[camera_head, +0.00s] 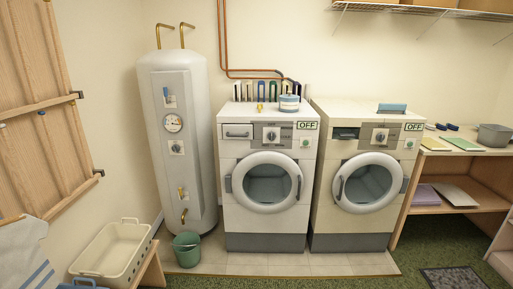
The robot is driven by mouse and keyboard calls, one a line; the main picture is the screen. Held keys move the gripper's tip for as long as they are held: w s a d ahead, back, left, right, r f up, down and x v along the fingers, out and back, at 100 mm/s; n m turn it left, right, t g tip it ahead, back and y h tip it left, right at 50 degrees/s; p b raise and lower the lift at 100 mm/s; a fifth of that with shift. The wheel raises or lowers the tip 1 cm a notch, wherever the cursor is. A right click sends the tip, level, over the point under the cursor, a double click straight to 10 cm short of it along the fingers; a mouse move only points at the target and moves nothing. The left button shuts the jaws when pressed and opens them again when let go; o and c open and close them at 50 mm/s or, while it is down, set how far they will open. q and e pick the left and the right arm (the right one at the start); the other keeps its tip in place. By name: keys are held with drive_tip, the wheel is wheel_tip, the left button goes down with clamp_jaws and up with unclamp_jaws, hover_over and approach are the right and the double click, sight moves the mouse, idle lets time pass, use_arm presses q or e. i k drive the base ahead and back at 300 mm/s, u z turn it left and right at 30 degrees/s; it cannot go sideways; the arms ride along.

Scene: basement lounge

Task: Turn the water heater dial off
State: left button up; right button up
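The water heater (200,105) is a tall white tank standing left of the washing machines in the head view. Its front panel carries a square white control with a dark dial (176,148). The dial's setting is too small to read. Above it are a round gauge (172,123) and a small blue-and-white fitting (169,97). Brass valves (182,192) sit low on the panel. Neither of my grippers shows in the head view, and nothing touches the dial.
Two front-loading machines (265,225) (350,225) marked OFF stand to the right. A green bucket (187,250) stands on the floor at the heater's base. A cream laundry basket (112,250) sits on a wooden bench at lower left. Green carpet (405,270) lies in front.

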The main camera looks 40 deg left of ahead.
sight(175, 149)
drive_tip(key=u, duration=0.9)
drive_tip(key=i, duration=3.1)
drive_tip(key=u, duration=0.8)
